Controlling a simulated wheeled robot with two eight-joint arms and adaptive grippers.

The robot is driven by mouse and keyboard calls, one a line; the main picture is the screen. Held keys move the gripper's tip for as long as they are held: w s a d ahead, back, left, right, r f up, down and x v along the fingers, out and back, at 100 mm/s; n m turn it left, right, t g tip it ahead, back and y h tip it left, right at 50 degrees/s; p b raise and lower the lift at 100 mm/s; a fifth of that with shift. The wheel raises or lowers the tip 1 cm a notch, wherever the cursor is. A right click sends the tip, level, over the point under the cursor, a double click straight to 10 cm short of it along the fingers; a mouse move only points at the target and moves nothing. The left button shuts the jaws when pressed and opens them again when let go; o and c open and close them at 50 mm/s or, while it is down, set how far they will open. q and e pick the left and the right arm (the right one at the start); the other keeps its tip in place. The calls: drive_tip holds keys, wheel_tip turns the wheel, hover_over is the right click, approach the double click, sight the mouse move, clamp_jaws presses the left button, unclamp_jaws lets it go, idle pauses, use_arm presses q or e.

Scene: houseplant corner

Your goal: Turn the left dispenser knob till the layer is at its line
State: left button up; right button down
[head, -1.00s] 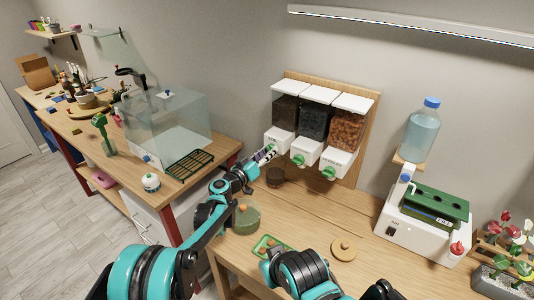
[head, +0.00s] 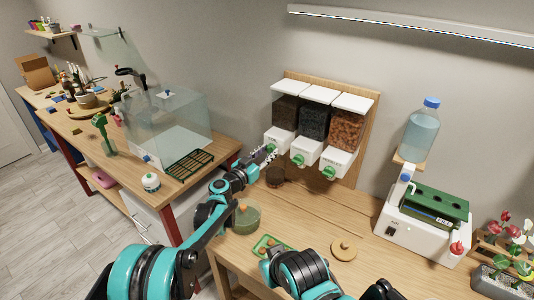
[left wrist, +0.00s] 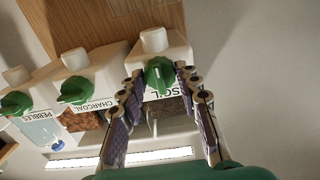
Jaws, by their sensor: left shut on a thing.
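The left dispenser, labelled SOIL, has a white spout block (head: 278,138) under a dark-filled bin (head: 286,110). Its green knob (left wrist: 159,73) shows in the left wrist view between the fingertips of my left gripper (left wrist: 161,79). The gripper is shut on the knob. In the head view, my left gripper (head: 267,152) reaches the spout from the left and hides the knob.
The charcoal knob (head: 298,160) and pebbles knob (head: 329,172) are close on the right. A round glass container (head: 246,218), a green tray (head: 270,246) and a wooden lid (head: 344,248) lie in front. A white machine (head: 425,232) stands right.

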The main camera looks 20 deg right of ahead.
use_arm(q)
drive_tip(key=o, duration=1.2)
drive_tip(key=shift+c, duration=0.2)
drive_tip(key=v, duration=1.2)
